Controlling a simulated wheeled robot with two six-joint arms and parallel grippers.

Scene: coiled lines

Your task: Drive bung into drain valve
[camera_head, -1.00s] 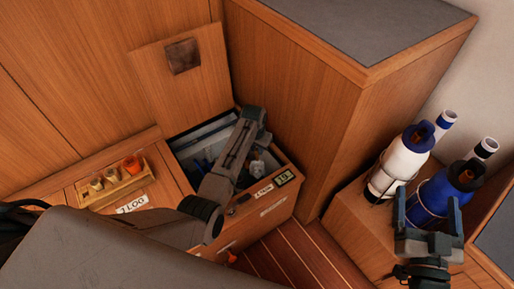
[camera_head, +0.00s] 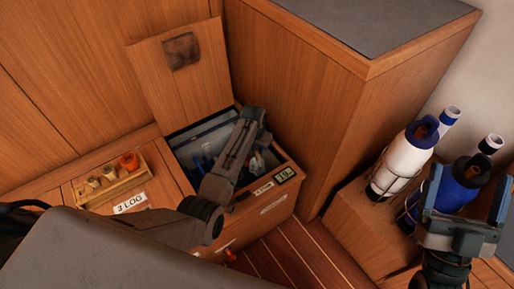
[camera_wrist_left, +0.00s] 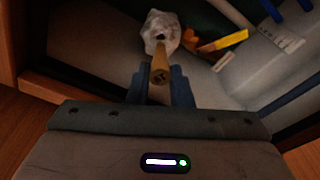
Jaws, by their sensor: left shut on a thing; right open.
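The tan wooden bung (camera_wrist_left: 160,70) is held end-on between the two blue fingers of my left gripper (camera_wrist_left: 160,80) in the left wrist view. Its far end is at or just short of the dark opening of a pale, rough-looking fitting (camera_wrist_left: 164,24), which appears to be the drain valve. I cannot tell whether the bung is inside the opening. In the head view my left arm reaches into the open compartment (camera_head: 270,205), and the arm hides the bung and valve. My right gripper (camera_head: 468,190) is open and empty in front of the dark blue bottle.
A wooden rack (camera_head: 118,190) with several plugs, one orange, sits left of the compartment. The raised lid (camera_head: 180,85) stands behind it. A white bottle (camera_head: 404,162) and a dark blue bottle (camera_head: 462,185) stand at right. A tall cabinet (camera_head: 300,110) rises beside the compartment.

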